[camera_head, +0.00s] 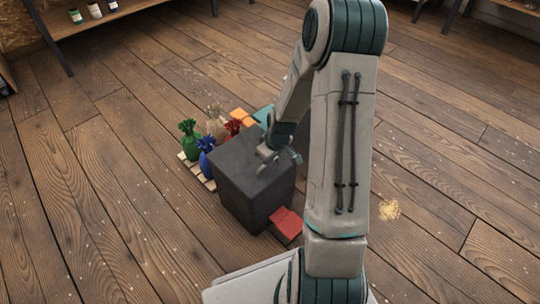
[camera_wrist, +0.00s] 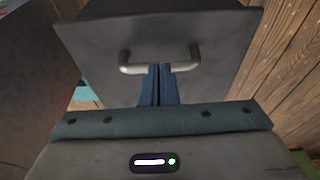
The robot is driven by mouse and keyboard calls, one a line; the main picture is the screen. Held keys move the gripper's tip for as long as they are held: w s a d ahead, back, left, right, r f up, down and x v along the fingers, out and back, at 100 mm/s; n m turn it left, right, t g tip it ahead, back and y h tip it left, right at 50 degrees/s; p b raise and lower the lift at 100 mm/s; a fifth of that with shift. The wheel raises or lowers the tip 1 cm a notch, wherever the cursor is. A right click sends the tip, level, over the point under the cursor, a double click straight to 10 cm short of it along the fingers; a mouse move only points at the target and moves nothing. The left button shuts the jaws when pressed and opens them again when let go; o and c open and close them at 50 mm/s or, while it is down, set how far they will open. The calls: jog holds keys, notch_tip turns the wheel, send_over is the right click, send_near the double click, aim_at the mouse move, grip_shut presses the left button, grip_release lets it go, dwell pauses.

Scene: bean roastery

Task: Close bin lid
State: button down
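A dark grey, box-shaped bin (camera_head: 255,190) stands on the wooden floor, left of my arm in the head view. My gripper (camera_head: 281,158) is at the upper right part of the bin; whether the lid is open or closed is unclear there. In the wrist view a dark grey panel (camera_wrist: 100,45), seemingly the lid, fills the upper middle and carries a pale U-shaped handle (camera_wrist: 187,66). My gripper's blue fingers (camera_wrist: 160,70) are together, their tips overlapping the middle of the handle bar. Whether they touch the bar cannot be told.
Green (camera_head: 190,140), blue (camera_head: 207,157) and red (camera_head: 233,126) tied sacks stand behind the bin, some on a pale pallet. An orange block (camera_head: 242,117) lies beyond. Spilled grains (camera_head: 389,210) lie right of my arm. Surrounding floor is mostly clear.

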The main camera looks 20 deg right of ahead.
jog(key=shift+s+f, duration=0.4)
jog(key=shift+f, duration=0.3)
jog(key=shift+s+d, duration=0.1)
jog(key=shift+s, duration=0.1)
jog(key=shift+d+f+b, duration=0.1)
jog(key=shift+d+b, duration=0.05)
jog(key=shift+b, duration=0.15)
jog(key=w+r+p, duration=0.1)
jog(key=r+p, duration=0.1)
jog(key=r, duration=0.1)
jog(key=w+a+r+p, duration=0.1)
jog(key=shift+w+r, duration=0.2)
jog(key=shift+w, duration=0.15)
jog(key=s+d+r+p, duration=0.3)
jog(key=s, duration=0.5)
jog(key=shift+s+d+p, duration=0.2)
jog(key=shift+s+p, duration=0.1)
jog(key=shift+p, duration=0.1)
jog(key=shift+f, duration=0.1)
